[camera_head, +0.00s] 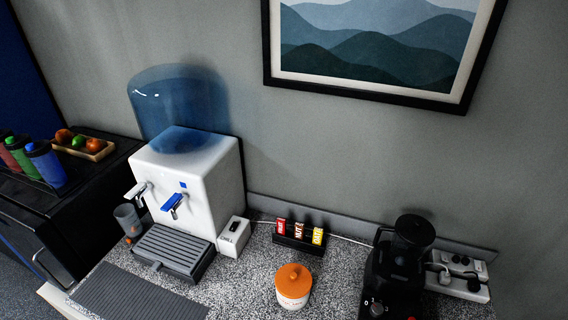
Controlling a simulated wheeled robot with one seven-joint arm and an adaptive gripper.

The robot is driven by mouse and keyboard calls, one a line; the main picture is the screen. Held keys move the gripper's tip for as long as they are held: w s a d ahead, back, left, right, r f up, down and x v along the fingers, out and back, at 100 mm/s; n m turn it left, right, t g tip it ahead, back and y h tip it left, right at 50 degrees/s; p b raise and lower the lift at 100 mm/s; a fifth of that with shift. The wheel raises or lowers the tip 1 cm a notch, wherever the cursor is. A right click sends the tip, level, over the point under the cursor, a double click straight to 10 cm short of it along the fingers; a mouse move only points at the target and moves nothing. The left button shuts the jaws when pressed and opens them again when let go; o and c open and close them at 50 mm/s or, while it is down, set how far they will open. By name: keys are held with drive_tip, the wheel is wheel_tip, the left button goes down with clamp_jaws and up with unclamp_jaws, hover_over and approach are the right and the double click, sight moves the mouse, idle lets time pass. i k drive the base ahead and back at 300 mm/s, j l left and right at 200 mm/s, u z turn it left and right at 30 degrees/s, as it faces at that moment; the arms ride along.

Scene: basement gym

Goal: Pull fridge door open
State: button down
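A low black unit (98,177) stands at the left edge, beside the counter; it looks like the fridge. A silver bar handle (50,270) shows on its front, low in the picture. A blue strip runs along the front below its top. Most of the front is cut off by the picture's edge or seen at a steep angle, so I cannot tell whether the door is fully closed. My gripper and arm are not in view.
On the black unit stand several bottles (45,163) and a fruit tray (103,153). The speckled counter (235,290) holds a water dispenser (190,185), a snack-bar box (299,237), an orange-lidded jar (293,287), a black blender-like appliance (395,275) and a power strip (460,275).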

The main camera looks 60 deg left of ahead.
sight(33, 236)
drive_tip(key=u, duration=3.7)
drive_tip(key=i+j+z, duration=0.25)
drive_tip(key=i+j, duration=0.15)
drive_tip(key=j, duration=0.25)
drive_tip(key=i+j+z, duration=0.15)
drive_tip(key=j, duration=0.15)
drive_tip(key=i+j+z, duration=0.15)
drive_tip(key=j, duration=0.25)
drive_tip(key=i+j+z, duration=0.15)
drive_tip(key=j, duration=0.2)
